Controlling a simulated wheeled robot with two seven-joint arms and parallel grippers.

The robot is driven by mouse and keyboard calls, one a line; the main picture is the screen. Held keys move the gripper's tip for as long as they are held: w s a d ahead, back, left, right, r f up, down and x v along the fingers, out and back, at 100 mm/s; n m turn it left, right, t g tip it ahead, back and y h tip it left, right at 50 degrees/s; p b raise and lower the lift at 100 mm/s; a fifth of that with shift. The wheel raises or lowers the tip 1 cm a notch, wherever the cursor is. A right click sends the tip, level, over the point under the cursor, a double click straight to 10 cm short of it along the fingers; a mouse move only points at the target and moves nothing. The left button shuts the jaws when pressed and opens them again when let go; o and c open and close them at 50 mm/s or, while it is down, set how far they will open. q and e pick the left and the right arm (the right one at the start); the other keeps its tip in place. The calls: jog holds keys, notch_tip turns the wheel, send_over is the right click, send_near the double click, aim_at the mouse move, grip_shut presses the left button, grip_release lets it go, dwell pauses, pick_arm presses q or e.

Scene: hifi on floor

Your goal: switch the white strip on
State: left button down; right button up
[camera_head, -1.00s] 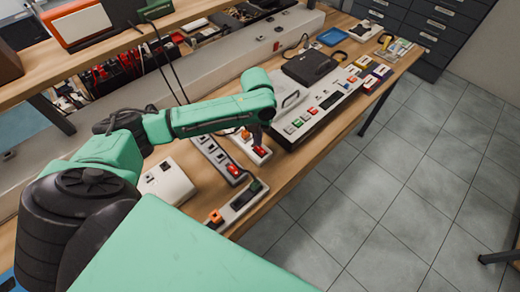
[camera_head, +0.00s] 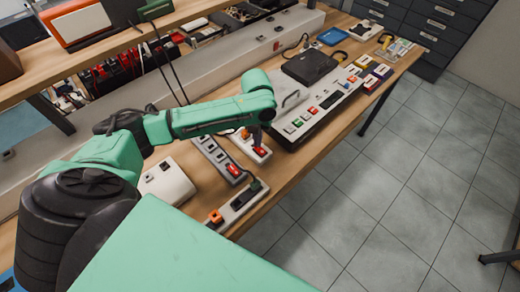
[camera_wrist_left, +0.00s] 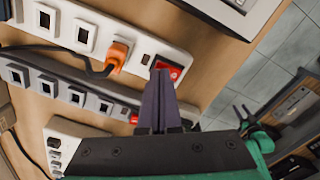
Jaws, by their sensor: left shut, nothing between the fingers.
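A white strip (camera_head: 248,141) lies on the bench under my left gripper. It shows large in the left wrist view (camera_wrist_left: 148,48), with an orange plug (camera_wrist_left: 118,54) and a red rocker switch (camera_wrist_left: 172,70) at its end. My left gripper (camera_head: 257,142) points down at the switch end. Its dark fingers (camera_wrist_left: 163,74) are shut and empty, and their tips overlap part of the red switch. I cannot tell whether they touch it. The switch's tilt is partly hidden. My right gripper is not in view.
A grey strip (camera_head: 217,158) with a red switch lies close beside it. Another light strip (camera_head: 239,204) with an orange plug lies near the bench's front edge. A white box (camera_head: 167,184) stands left, and a long white panel with coloured switches (camera_head: 318,112) lies right.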

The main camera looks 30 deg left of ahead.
pick_arm(q)
jog(key=shift+s+f+b, duration=0.1)
jog(key=shift+f+b, duration=0.2)
jog(key=shift+f, duration=0.45)
notch_tip(320, 180, up, 7)
jog(key=p, duration=0.8)
jog(key=shift+r, duration=0.15)
dwell(0.3)
jog(key=shift+f, duration=0.2)
